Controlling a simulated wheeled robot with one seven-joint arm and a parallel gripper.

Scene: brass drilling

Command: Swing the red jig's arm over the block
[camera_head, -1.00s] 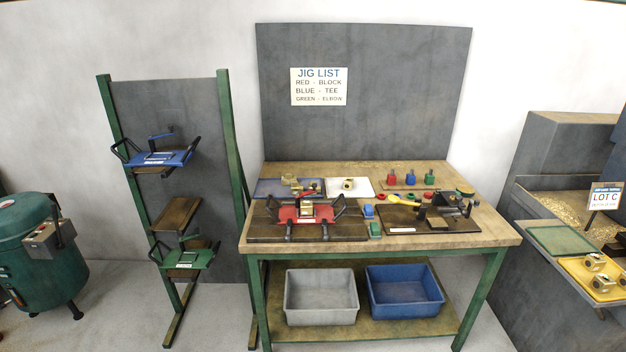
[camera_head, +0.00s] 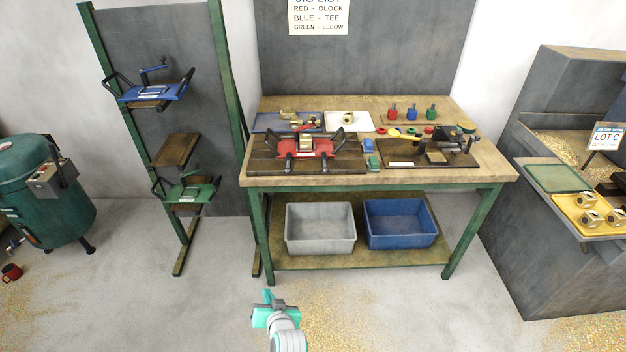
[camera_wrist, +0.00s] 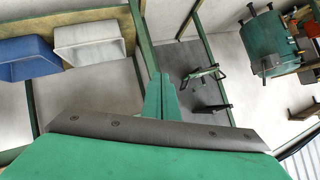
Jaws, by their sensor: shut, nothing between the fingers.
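The red jig (camera_head: 318,149) sits on a dark board at the left front of the workbench, with black handles at both sides. A brass-coloured block (camera_head: 305,140) appears to sit at its middle. The jig's arm is too small to tell apart clearly, so I cannot tell its angle over the block. My gripper (camera_head: 269,297) is low in front of the bench, well away from the jig, shut and empty. Its teal fingers show together in the wrist view (camera_wrist: 160,90), where the jig is not seen.
The workbench (camera_head: 400,181) has a grey bin (camera_head: 320,228) and a blue bin (camera_head: 400,223) on its lower shelf. A rack at left holds a blue jig (camera_head: 150,92) and a green jig (camera_head: 187,193). A black drilling fixture (camera_head: 450,145) stands right of the red jig. The floor before the bench is open.

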